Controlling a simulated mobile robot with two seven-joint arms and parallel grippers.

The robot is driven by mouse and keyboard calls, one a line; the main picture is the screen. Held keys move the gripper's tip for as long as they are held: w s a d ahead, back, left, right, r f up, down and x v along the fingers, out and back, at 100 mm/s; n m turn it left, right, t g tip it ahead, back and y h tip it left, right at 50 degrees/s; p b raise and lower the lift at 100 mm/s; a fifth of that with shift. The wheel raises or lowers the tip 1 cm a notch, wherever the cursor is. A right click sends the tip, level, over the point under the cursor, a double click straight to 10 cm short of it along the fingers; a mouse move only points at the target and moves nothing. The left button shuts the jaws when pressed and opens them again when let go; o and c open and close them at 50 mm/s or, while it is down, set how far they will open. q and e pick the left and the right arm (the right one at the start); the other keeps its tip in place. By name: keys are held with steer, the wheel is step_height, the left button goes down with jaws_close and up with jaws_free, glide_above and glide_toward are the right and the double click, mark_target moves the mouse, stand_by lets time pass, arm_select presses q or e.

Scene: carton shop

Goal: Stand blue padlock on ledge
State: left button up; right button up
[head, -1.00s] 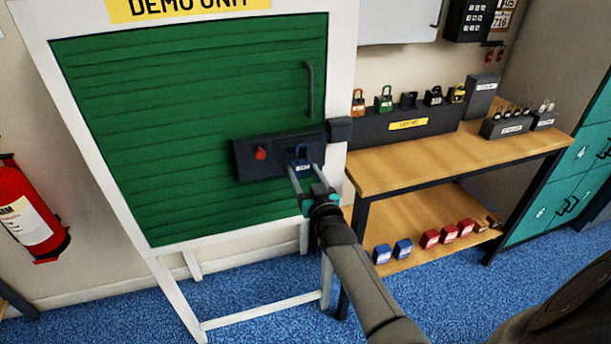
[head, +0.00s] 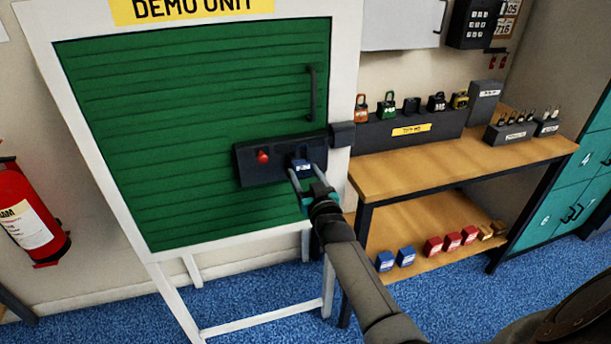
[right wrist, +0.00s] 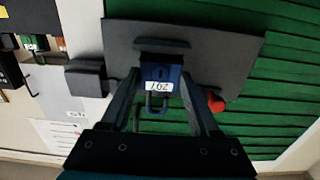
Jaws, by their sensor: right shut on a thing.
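The blue padlock (head: 302,166) is between the fingertips of my right gripper (head: 306,173), which is shut on it, in front of the dark panel (head: 250,168) on the green shutter. The right wrist view, which is upside down, shows the padlock (right wrist: 161,77) with its white label and its shackle on the side away from the ledge, so it is upright. The dark ledge (right wrist: 163,46) juts from the panel right by the padlock's base. I cannot tell whether base and ledge touch. My left gripper is not in view.
A red knob (head: 263,157) sits on the panel left of the padlock. A dark block (head: 342,135) is on the frame at right. A wooden bench (head: 440,170) stands right, with several padlocks above and blue and red ones on its lower shelf.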

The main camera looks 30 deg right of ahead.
steer(key=shift+b+x, duration=0.6)
steer(key=shift+x, duration=0.5)
stand_by(0.6)
steer(key=shift+r, duration=0.15)
stand_by(0.4)
steer(key=shift+f, duration=0.3)
stand_by(0.5)
steer(key=o, duration=1.4)
steer(key=shift+c, duration=0.2)
steer(key=shift+f, duration=0.15)
